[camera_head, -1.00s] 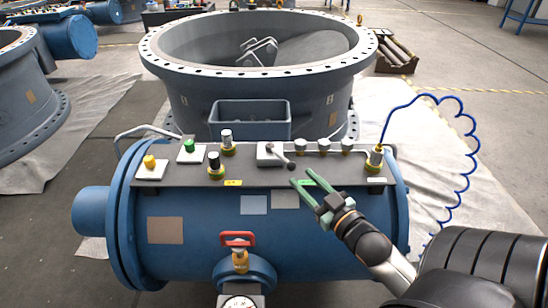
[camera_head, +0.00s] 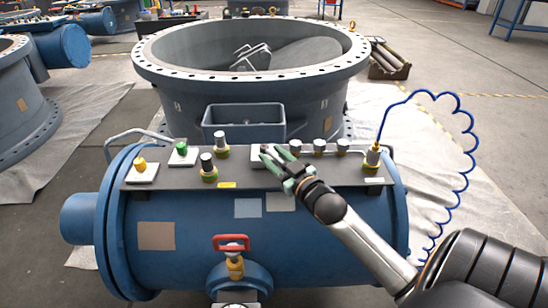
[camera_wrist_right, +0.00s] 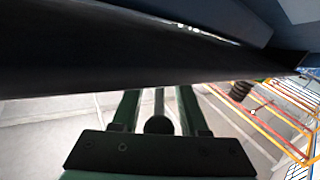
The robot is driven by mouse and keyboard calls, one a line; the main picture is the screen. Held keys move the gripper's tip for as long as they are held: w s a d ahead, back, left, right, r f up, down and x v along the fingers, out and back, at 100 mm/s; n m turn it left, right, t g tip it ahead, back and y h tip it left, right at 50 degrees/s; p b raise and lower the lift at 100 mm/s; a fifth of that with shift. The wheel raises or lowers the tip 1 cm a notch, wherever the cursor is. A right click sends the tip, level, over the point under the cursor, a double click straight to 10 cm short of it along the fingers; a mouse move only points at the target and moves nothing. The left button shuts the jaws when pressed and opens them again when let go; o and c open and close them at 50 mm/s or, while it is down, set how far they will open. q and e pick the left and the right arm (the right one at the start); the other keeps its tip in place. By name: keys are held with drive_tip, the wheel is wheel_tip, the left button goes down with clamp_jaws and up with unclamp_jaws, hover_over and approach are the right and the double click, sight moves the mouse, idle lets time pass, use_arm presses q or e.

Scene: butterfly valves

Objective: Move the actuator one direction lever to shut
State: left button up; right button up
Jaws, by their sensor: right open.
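The actuator (camera_head: 365,225) is a blue horizontal cylinder with a dark grey control panel on top. The direction lever's pale block (camera_head: 258,160) sits on the panel right of centre, mostly hidden behind my right gripper. My right gripper (camera_head: 270,151) has green fingers and reaches over this block from the lower right. In the right wrist view, the open fingers (camera_wrist_right: 157,98) stand on either side of a dark round knob (camera_wrist_right: 158,124) with a thin grey rod, which looks like the lever. Whether either finger touches it I cannot tell. My left gripper is out of view.
Yellow (camera_head: 140,164) and green (camera_head: 181,149) buttons and two capped fittings (camera_head: 208,166) stand left of the lever. Several grey knobs (camera_head: 318,146) and a blue coiled hose (camera_head: 470,150) are to the right. A grey bin (camera_head: 243,128) stands behind, and a red-handled valve (camera_head: 231,243) is at the front.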

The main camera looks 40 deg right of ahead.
clamp_jaws()
idle(1.4)
